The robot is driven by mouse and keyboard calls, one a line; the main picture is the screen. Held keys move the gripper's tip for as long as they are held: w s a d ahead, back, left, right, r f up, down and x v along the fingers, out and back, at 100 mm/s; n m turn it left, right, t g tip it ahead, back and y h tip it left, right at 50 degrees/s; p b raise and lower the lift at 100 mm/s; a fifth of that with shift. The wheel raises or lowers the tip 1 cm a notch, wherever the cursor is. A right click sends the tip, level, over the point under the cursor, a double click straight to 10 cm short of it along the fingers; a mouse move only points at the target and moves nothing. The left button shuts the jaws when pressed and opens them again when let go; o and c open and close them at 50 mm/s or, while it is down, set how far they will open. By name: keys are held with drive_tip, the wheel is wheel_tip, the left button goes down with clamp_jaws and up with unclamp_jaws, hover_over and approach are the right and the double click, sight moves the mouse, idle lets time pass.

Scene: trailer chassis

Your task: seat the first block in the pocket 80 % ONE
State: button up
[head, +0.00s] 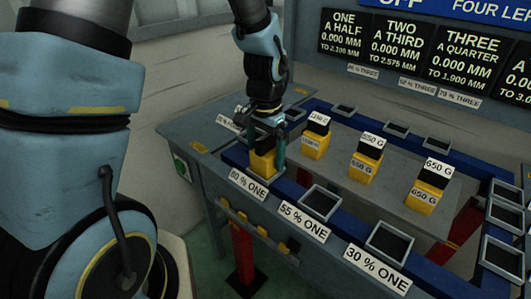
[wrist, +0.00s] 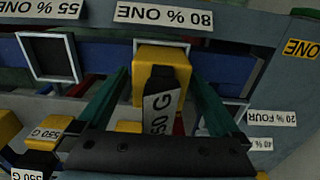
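The first block is a yellow block (head: 263,163) with a black upper part and a white label. It is at the pocket marked 80 % ONE, whose sign (head: 248,185) is just in front of it. In the wrist view the block (wrist: 160,56) is between the two green fingers, its label partly readable as "50 G". The pale pocket rim shows only in part around the block. I cannot tell how deep the block sits.
Empty pockets marked 55 % ONE (head: 321,201) and 30 % ONE (head: 389,243) lie to the right along the front blue rail. Several yellow and black weighted blocks stand on the grey middle deck (head: 335,180). More empty pockets line the far and right rails.

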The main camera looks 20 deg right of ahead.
wheel_tip(320, 180, up, 11)
drive_tip(key=shift+f+b, duration=0.1)
drive_tip(key=shift+b, duration=0.65)
drive_tip(key=a+f+n, duration=0.2)
drive_tip(key=a+n, duration=0.3)
drive_tip(key=a, duration=0.7)
drive_tip(key=w+a+f+n+t, duration=0.1)
drive_tip(key=a+n, duration=0.5)
drive_tip(key=a, duration=0.7)
drive_tip(key=shift+a+f+t, duration=0.15)
drive_tip(key=shift+f+t, duration=0.15)
drive_tip(key=shift+f, duration=0.4)
